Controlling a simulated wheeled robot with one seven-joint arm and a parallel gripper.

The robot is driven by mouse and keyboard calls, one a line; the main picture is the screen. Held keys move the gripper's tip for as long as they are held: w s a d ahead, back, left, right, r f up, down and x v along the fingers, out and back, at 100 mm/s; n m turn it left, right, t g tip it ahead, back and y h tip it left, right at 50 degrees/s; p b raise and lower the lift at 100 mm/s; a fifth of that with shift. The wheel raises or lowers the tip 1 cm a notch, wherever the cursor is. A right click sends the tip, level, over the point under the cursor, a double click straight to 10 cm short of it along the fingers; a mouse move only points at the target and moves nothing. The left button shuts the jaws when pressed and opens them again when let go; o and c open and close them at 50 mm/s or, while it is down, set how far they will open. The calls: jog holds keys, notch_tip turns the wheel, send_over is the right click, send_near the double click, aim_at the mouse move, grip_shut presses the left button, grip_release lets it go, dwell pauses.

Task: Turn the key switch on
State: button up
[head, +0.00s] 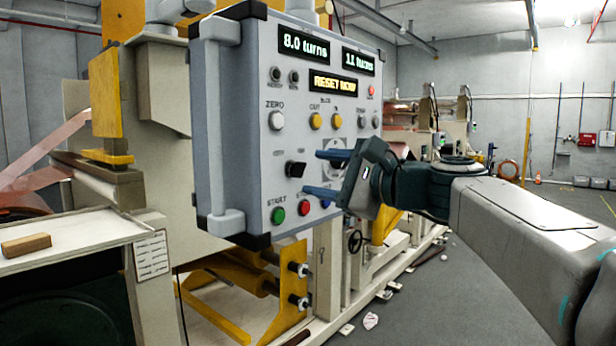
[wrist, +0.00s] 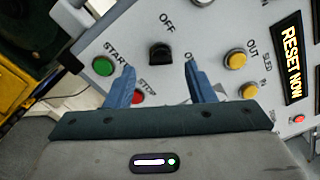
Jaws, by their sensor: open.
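The key switch is a black knob (head: 295,168) on the grey control panel (head: 240,110), above the green START button. In the wrist view the knob (wrist: 160,54) shows beside the OFF label; a second label starting with O is partly hidden by a finger. Which way the knob points is too small to tell. My gripper (head: 314,172) is open, its blue fingers pointing at the panel. In the wrist view the gripper (wrist: 160,66) has the knob between and slightly beyond its fingertips, with gaps on both sides. Nothing is held.
Green START (head: 278,215) and red STOP (head: 304,207) buttons sit below the knob. Yellow buttons (head: 316,121) and a white ZERO button (head: 276,120) sit above. Displays read 8.0 turns and RESET NOW (head: 334,84). A bench with a wooden block (head: 26,244) stands at left. Floor is open at right.

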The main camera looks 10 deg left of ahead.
jog(key=b+v, duration=0.1)
jog(key=v, duration=0.8)
jog(key=shift+s+d, duration=0.25)
jog(key=shift+d, duration=0.05)
